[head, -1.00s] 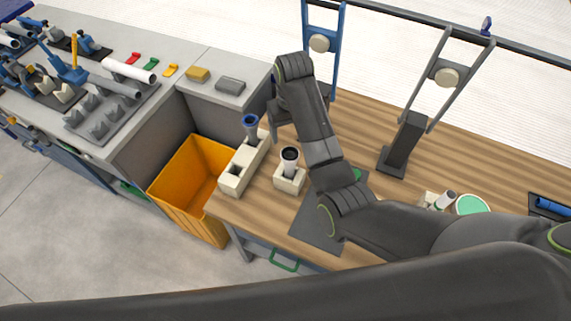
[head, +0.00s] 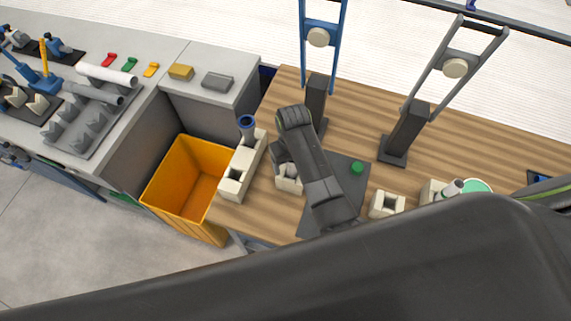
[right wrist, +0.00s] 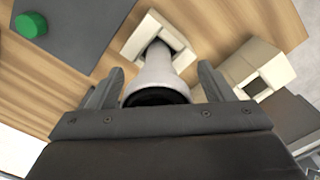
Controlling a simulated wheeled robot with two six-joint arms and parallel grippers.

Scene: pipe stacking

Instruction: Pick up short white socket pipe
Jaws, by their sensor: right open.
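A short white socket pipe (right wrist: 160,75) stands in a square cream block (right wrist: 143,35), its wide dark-mouthed end facing the right wrist camera. My right gripper (right wrist: 160,84) is open, with one finger on each side of the pipe's wide end. The fingers look apart from the pipe. In the head view my right gripper (head: 279,158) is over the cream block (head: 287,180), and the wrist hides the pipe. My left gripper is not in view.
A long cream block (head: 237,178) holds a blue-collared pipe (head: 247,124) to the left. An orange bin (head: 188,185) is beyond the table edge. A green knob (head: 357,168) is on a dark mat (head: 349,180). An empty cream block (head: 387,204) is to the right.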

